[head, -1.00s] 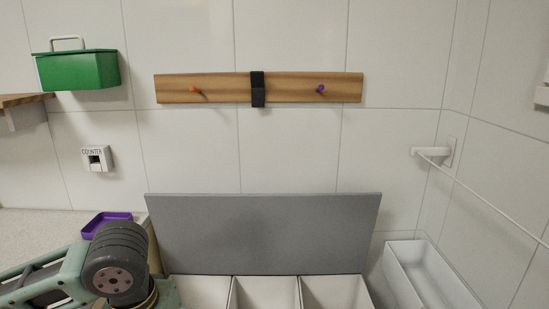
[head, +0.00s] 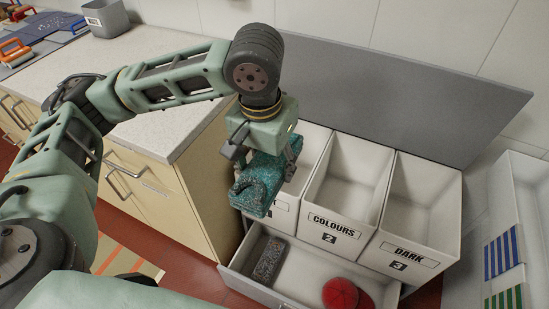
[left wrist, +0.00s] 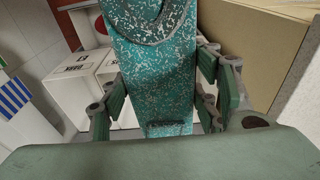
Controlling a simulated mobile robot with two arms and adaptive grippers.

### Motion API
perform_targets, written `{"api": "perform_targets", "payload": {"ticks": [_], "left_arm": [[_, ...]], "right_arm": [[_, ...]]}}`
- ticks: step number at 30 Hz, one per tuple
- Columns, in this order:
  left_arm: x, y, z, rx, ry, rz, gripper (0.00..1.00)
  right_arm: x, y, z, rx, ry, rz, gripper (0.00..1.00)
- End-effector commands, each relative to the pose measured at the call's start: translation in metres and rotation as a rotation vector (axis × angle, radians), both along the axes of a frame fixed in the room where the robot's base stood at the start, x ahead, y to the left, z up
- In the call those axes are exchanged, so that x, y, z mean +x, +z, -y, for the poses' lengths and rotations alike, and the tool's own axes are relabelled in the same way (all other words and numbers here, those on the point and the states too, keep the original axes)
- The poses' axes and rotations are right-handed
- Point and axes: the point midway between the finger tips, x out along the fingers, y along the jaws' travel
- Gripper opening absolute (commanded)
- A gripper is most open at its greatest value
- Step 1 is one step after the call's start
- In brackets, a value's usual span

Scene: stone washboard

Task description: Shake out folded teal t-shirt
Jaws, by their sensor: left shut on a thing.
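The teal t-shirt (head: 256,192) is a folded bundle with white speckles and a rounded collar band on its top. It hangs in the air in front of the leftmost bin, and it fills the middle of the left wrist view (left wrist: 155,78). My left gripper (head: 264,160) points down and is shut on the t-shirt. In the left wrist view its fingers (left wrist: 165,95) stand on either side of the cloth. The t-shirt is still folded. My right gripper is not in view.
White bins, COLOURS (head: 337,200) and DARK (head: 412,215), stand beside a partly hidden bin. Below, an open drawer (head: 300,285) holds a grey block (head: 269,260) and red round things (head: 341,294). The counter (head: 165,85) is left, a white trough (head: 520,190) right.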

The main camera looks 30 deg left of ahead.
Motion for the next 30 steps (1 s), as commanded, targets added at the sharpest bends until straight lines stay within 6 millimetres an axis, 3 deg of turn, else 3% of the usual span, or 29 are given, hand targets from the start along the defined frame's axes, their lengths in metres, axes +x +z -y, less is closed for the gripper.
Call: {"api": "perform_targets", "payload": {"ticks": [4, 9, 19, 21, 30], "left_arm": [[0.001, 0.004, 0.000, -0.001, 0.000, 0.003, 0.26], [0.002, 0.083, 0.002, -0.005, -0.002, 0.013, 0.26], [0.001, 0.151, 0.000, 0.001, 0.001, 0.006, 0.26], [0.000, 0.150, 0.000, 0.000, 0.000, -0.002, 0.26], [-0.001, 0.079, 0.000, 0.000, -0.001, -0.008, 0.26]], "right_arm": [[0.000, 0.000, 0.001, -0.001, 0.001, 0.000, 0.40], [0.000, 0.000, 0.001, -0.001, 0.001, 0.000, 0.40], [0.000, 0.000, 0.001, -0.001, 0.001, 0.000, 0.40], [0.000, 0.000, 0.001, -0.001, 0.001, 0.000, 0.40], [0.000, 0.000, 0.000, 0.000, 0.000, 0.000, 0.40]]}}
